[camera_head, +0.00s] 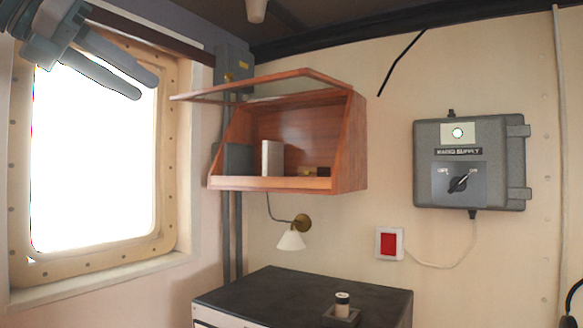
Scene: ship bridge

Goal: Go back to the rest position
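My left gripper (147,88) is in the top left corner, in front of the bright window. Its two grey fingers point down and to the right, with a narrow gap between them. Nothing shows between them, so it looks open and empty. My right gripper is not in view.
A wooden wall cabinet (349,150) has its framed door (300,74) raised, with a pale upright object (272,158) inside. A dark-topped counter (262,290) holds a small cup-like item (342,300) in a holder. A grey radio supply box (500,150) hangs at right.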

